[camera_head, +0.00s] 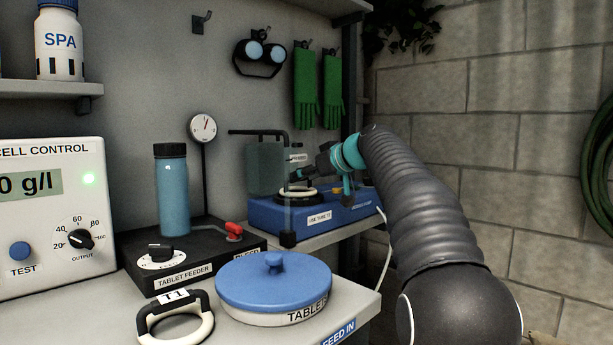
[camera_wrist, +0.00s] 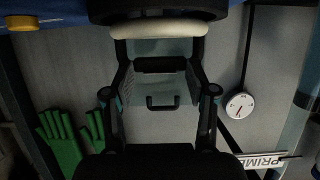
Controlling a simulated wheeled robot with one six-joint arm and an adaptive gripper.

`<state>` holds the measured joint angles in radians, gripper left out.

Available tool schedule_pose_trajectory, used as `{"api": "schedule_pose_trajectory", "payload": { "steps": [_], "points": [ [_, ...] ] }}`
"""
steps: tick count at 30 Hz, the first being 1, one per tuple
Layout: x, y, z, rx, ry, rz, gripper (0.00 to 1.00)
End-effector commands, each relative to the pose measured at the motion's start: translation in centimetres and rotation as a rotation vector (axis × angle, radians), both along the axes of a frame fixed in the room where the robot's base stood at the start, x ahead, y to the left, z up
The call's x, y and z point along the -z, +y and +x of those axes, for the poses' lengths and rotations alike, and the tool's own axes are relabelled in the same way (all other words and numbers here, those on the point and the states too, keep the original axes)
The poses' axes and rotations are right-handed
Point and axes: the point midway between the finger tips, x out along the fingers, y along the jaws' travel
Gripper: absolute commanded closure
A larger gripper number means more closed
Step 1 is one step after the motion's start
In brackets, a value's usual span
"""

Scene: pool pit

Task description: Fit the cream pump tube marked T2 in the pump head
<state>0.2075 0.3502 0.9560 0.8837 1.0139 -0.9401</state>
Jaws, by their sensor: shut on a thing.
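My gripper (camera_head: 300,178) is over the blue pump (camera_head: 268,215) at the back, at the end of my arm reaching in from the right. It is shut on a cream tube (camera_head: 298,193) with a dark part. In the wrist view the cream tube (camera_wrist: 160,31) lies across between my fingertips (camera_wrist: 160,36), against a round dark body. I cannot read a T2 mark on it. It is low at the dark pump head, but I cannot tell whether it is seated. A clear cover with a dark handle (camera_wrist: 162,102) shows beyond the fingers. The pump's front label (camera_head: 320,217) seems to read USE TUBE.
A cream tube marked T1 (camera_head: 174,318) lies at the front left. A blue-lidded tablet tub (camera_head: 273,282), a tablet feeder (camera_head: 190,262) with a blue bottle (camera_head: 171,190), and a gauge (camera_head: 202,128) stand nearby. Green gloves (camera_head: 306,85) hang behind.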

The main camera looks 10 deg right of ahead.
Motion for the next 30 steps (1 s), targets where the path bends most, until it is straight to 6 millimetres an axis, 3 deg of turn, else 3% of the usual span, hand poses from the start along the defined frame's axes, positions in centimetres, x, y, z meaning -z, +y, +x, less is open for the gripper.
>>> {"api": "schedule_pose_trajectory", "payload": {
  "steps": [7,8,11,21,27,30],
  "points": [
    [0.4,0.0,0.0,0.0,0.0,0.0,0.78],
    [0.4,0.0,0.0,0.0,0.0,0.0,0.41],
    [0.4,0.0,0.0,0.0,0.0,0.0,0.17],
    [0.3,0.0,0.0,0.0,0.0,0.0,0.17],
    [-1.5,0.0,0.0,0.0,0.0,0.0,0.17],
    [-1.6,-1.2,-1.7,0.005,-0.004,0.0,0.17]
  ]
}}
